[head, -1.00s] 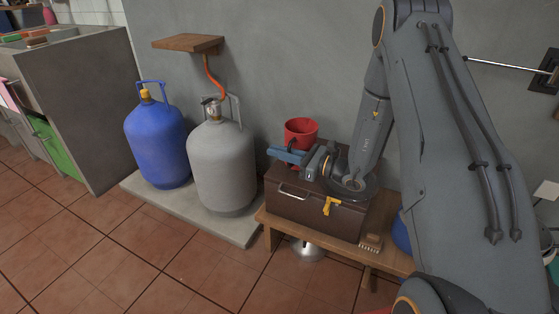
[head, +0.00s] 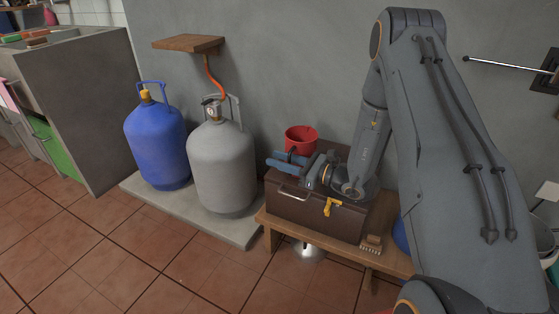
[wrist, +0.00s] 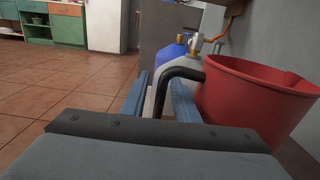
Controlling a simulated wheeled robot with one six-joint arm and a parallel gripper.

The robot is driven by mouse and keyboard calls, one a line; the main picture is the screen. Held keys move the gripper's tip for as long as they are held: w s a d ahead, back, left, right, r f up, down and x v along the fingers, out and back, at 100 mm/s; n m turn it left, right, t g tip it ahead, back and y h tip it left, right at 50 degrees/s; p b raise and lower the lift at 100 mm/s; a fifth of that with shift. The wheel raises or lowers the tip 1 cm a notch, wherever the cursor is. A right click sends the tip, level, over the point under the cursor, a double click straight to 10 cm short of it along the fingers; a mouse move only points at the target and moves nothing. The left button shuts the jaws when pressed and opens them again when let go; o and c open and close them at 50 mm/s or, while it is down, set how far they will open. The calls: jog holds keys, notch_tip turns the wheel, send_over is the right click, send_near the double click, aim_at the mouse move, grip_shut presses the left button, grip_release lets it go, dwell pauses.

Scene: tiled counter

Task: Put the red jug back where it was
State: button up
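The red jug (head: 301,138) is a wide, open-topped vessel at the back left of the dark brown box (head: 318,217). In the wrist view its red wall (wrist: 250,95) fills the right side, upright, with its black handle (wrist: 182,75) pointing towards me. My gripper (head: 285,163) comes in from the right, low over the box. Its blue fingers (wrist: 160,98) lie on either side of the handle, and it is shut on the red jug by that handle. The jug's base is hidden behind my gripper and the box, so I cannot tell whether it touches the lid.
The box stands on a low wooden bench (head: 290,230), with a small brush (head: 371,243) beside it. A grey gas cylinder (head: 222,170) and a blue one (head: 157,145) stand to the left on a slab. A wooden shelf (head: 188,43) juts from the wall above them.

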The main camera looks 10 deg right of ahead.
jog(key=p+v, duration=0.2)
jog(key=v, duration=1)
jog(key=s+a+r+n+g+h, duration=0.1)
jog(key=s+a+r+n+g, duration=0.55)
jog(key=s+a, duration=0.2)
jog(key=s+a+r+n+g+h, duration=0.1)
jog(key=s+a+r+n+g, duration=0.5)
jog(key=a, duration=0.4)
jog(key=s+d+r+n+t+h, duration=0.1)
jog(key=s+r+n+h, duration=0.2)
jog(key=s+n+h, duration=0.3)
jog(key=s+d+r+n+t+h, duration=0.1)
jog(key=s+d+r+n+h, duration=0.1)
jog(key=s+n+h, duration=0.4)
jog(key=s+n, duration=0.4)
jog(key=n, duration=0.1)
jog(key=shift+s+r, duration=0.2)
jog(key=shift+r, duration=0.2)
jog(key=shift+d, duration=0.15)
